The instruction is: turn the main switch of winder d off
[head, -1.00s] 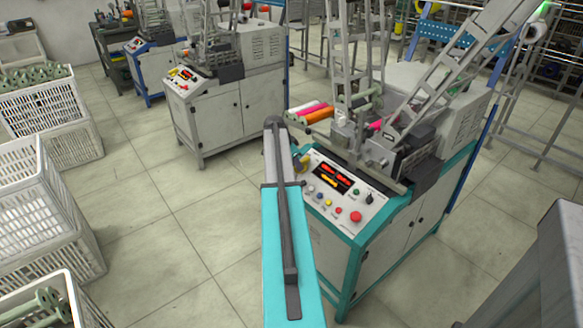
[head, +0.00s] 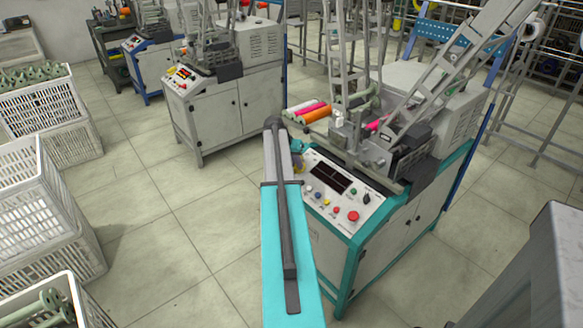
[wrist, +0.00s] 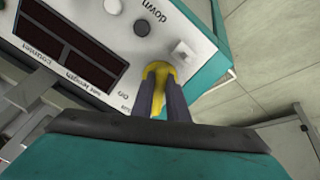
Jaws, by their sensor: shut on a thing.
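The near winder (head: 395,240) with the teal frame has a sloped control panel (head: 332,205), and its display (head: 329,178) is dark. In the wrist view the display (wrist: 62,45) is also blank. The yellow main switch (wrist: 157,71) sits at the panel's edge, close to an "on" label. My gripper (wrist: 162,98) is shut on this switch, one dark finger on each side. The fingers hide part of the handle. In the head view my arm mostly covers the gripper and the switch. I cannot read a letter on this winder.
The panel's red button (head: 353,216) and black knob (head: 366,198) are close by. Coloured bobbins (head: 312,114) lie behind the switch corner. A second winder (head: 228,105) stands behind. White crates (head: 40,205) line the left. The floor between is clear.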

